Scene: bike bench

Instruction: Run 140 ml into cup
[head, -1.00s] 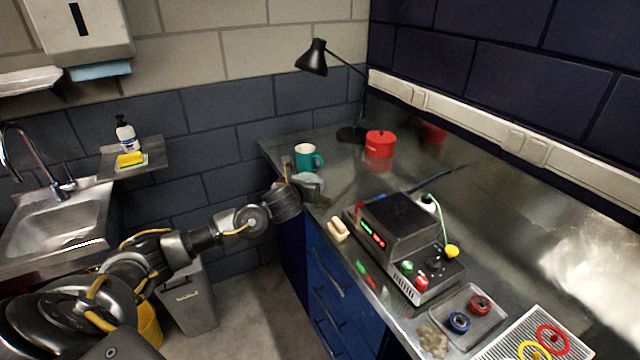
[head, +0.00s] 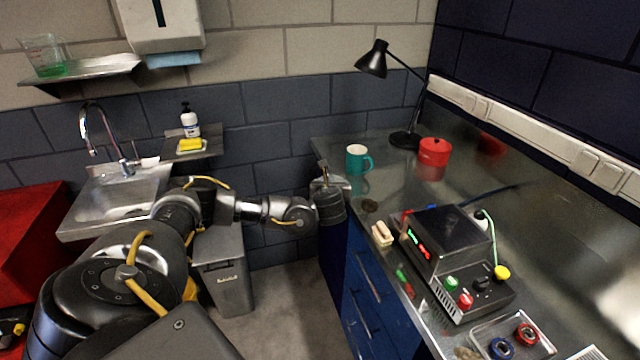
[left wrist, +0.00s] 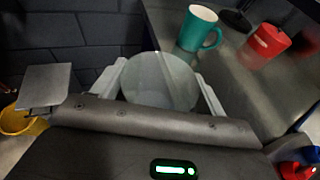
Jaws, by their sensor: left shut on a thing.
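My left gripper (left wrist: 160,88) is shut on a pale, translucent round cup (left wrist: 160,75), seen between its two light fingers in the left wrist view. Its inside is too blurred to read any level. In the head view my left gripper (head: 322,178) is at the bench's far left corner, left of the teal mug, and the held cup is mostly hidden there. The curved tap (head: 97,118) stands over the steel sink (head: 118,200) at the left. A clear jug (head: 44,56) with green at its bottom stands on the upper left shelf. My right gripper is out of view.
The teal mug (head: 356,158), red pot (head: 433,152) and black lamp (head: 374,60) stand at the bench's back. A soap bottle (head: 190,120) and yellow sponge (head: 190,145) sit on a small shelf beside the sink. A grey bin (head: 225,275) stands below.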

